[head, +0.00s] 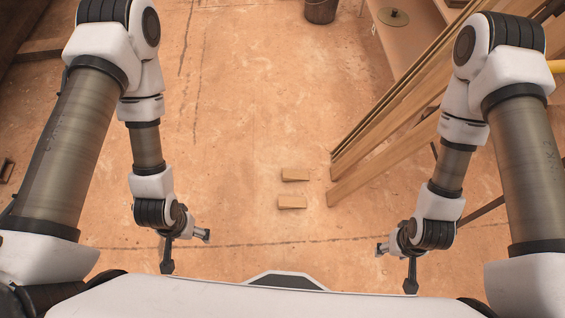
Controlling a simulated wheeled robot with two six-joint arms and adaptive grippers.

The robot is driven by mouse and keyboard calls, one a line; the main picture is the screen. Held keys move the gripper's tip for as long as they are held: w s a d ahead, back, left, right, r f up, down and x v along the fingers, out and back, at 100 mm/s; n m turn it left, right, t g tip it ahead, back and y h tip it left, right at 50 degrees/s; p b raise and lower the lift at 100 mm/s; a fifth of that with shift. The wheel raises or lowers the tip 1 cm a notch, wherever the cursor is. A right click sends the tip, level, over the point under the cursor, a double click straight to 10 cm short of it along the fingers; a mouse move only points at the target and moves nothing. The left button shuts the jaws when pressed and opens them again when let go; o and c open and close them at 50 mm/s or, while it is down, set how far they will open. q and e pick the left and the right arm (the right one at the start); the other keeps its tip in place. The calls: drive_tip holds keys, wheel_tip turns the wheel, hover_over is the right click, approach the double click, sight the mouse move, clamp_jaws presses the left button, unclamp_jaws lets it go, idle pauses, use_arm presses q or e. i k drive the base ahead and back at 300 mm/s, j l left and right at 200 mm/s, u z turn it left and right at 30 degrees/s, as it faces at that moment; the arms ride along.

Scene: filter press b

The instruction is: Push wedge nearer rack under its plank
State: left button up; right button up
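Two small wooden wedges lie on the floor ahead of me. The farther wedge (295,175) is a short gap left of the plank ends. The closer wedge (292,203) lies just below it in the picture, also apart from the planks. Several long wooden planks (385,160) slant up to the right, their lower ends near the floor beside the wedges. My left gripper (188,253) is open and empty, left of and closer to me than the wedges. My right gripper (396,268) is open and empty, right of and closer to me than the wedges.
A dark bucket (320,11) stands at the top. A round metal disc with a knob (393,17) sits on a pale surface at upper right. A small dark frame (6,170) lies at the left edge. The floor (240,120) around the wedges' left side is clear.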

sight(288, 175)
drive_tip(key=i+z, duration=0.15)
drive_tip(key=i, duration=0.25)
drive_tip(key=i+j+z, duration=0.15)
drive_tip(key=i, duration=0.3)
